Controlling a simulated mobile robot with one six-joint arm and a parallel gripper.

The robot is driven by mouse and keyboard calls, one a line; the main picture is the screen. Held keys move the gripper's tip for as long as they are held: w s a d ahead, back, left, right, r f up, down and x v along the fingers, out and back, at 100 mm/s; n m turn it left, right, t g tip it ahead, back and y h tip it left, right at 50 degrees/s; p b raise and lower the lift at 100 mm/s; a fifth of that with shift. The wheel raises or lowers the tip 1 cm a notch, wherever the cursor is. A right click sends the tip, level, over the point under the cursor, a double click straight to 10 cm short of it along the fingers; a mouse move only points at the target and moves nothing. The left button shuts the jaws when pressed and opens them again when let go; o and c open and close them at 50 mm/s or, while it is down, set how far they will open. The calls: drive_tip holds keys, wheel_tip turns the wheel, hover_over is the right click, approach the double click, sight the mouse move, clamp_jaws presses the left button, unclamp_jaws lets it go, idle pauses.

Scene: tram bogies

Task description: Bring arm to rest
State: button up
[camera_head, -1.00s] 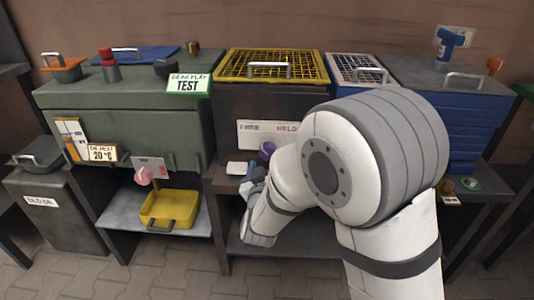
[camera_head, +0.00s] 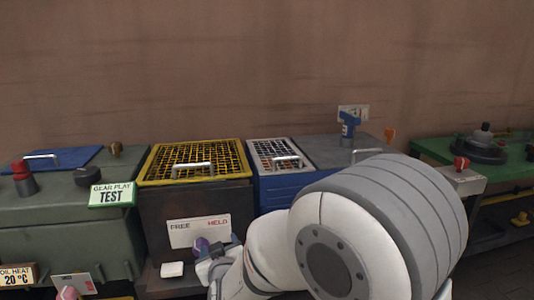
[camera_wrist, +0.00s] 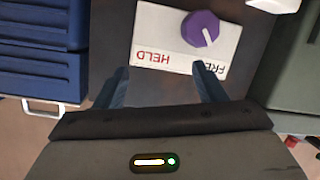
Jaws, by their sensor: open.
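My gripper (camera_wrist: 160,88) is open and empty, its two blue-grey fingers apart in the wrist view. It points at the white FREE/HELD plate (camera_wrist: 158,42) with a purple knob (camera_wrist: 200,28). The knob lies just beyond the fingertips, and I see no contact. In the head view my arm reaches forward from the lower right. The plate (camera_head: 186,233) and part of the purple knob (camera_head: 201,245) show beside my gripper (camera_head: 212,258), which is small and partly hidden there.
A yellow-rimmed mesh lid (camera_head: 146,180) tops the dark cabinet. The green GEAR PLAY TEST unit (camera_head: 60,212) stands left. Blue drawers (camera_wrist: 40,68) stand beside the panel. A blue spray bottle (camera_head: 348,126) stands behind my arm. A green table (camera_head: 432,150) is at right.

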drive_tip(key=s+d+r+m+g+h+p, duration=0.1)
drive_tip(key=s+d+r+m+g+p, duration=0.35)
drive_tip(key=d+r+p, duration=0.9)
drive_tip(key=s+d+r+m+g+h+p, duration=0.1)
drive_tip(key=s+d+r+g+p, duration=0.2)
drive_tip(key=s+d+r, duration=0.2)
drive_tip(key=s+d+r+m+g+h+p, duration=0.1)
drive_tip(key=s+d+r+g+p, duration=0.3)
drive_tip(key=s+d, duration=0.6)
drive_tip(key=shift+s+r+h, duration=0.7)
drive_tip(key=shift+s+r, duration=0.1)
drive_tip(key=shift+s, duration=0.45)
drive_tip(key=shift+g, duration=0.25)
